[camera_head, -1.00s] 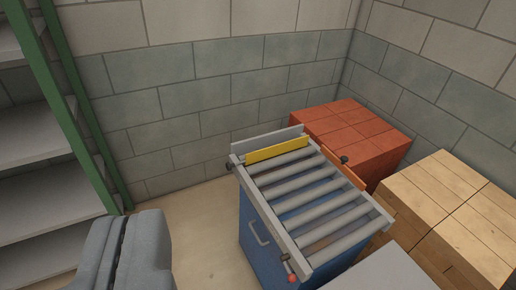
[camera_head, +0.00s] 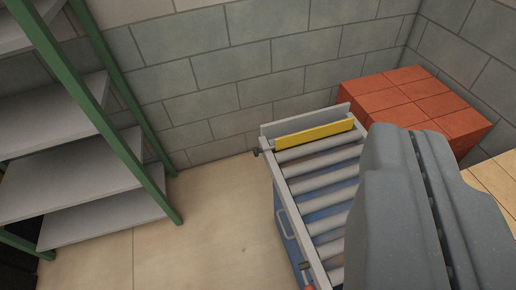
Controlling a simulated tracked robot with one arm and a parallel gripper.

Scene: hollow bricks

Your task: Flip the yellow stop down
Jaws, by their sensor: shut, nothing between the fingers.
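The yellow stop (camera_head: 313,135) is a flat bar across the far end of the roller table (camera_head: 269,158). It stands up above the rollers (camera_head: 318,168), just in front of a grey end plate (camera_head: 290,121). My gripper (camera_head: 413,133) is the large grey shape with a dark seam at the right. Its two halves lie close together and it looks shut and empty. In the picture it is right of the yellow stop and does not cover it. It hides the right side of the roller table.
A stack of red bricks (camera_head: 420,97) stands behind the table at the right, with pale wooden-looking blocks (camera_head: 497,180) below it. A green-framed shelf (camera_head: 104,112) stands at the left. Bare floor (camera_head: 205,225) lies between shelf and table. A block wall (camera_head: 225,90) closes the back.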

